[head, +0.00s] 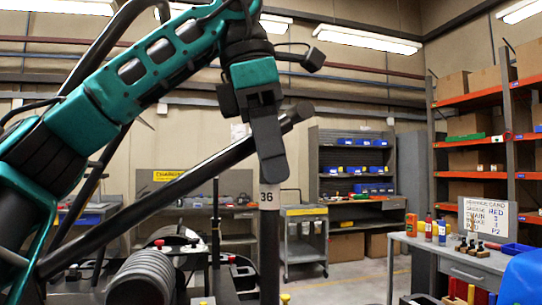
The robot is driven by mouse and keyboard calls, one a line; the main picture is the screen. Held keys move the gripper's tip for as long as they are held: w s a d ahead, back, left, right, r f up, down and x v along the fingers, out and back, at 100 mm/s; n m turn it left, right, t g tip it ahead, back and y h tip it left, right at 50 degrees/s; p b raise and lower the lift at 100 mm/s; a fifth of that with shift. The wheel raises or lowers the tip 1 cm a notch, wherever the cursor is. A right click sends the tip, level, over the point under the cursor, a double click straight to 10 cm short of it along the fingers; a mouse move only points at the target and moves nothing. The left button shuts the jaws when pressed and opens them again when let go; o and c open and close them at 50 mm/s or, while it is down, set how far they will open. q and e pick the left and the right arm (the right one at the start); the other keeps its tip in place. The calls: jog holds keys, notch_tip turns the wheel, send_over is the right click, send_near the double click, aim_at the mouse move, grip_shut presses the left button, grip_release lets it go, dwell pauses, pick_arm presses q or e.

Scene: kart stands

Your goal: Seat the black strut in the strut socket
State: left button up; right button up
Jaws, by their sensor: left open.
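My left arm comes in from the upper left, and my left gripper (270,165) points down near the middle of the head view. It is seen edge-on and is open. A long dark bar (160,201), which looks like the black strut, slants from the lower left up to a thick end just right of the gripper. It passes behind the gripper fingers; I cannot tell whether they touch. Below the fingertips stands an upright dark post (269,260) with a white band marked 36. I cannot make out the strut socket. My right gripper is not in view.
A ribbed dark grey part (145,278) is at the lower left. A workbench (463,265) with bottles and a sign stands at the right, before orange shelving (468,103). A grey cart (304,240) is behind the post. Floor shows between cart and workbench.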

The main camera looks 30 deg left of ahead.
pick_arm(q)
jog(key=shift+w+a, duration=0.15)
jog(key=shift+a, duration=0.05)
jog(key=shift+r+p, duration=0.4)
jog(key=shift+r, duration=0.15)
jog(key=p+v, duration=0.3)
jog(key=v, duration=0.1)
jog(key=shift+r, duration=0.25)
jog(key=p+v, duration=0.4)
jog(key=v, duration=0.3)
jog(key=shift+s+p, duration=0.3)
jog(key=shift+p, duration=0.05)
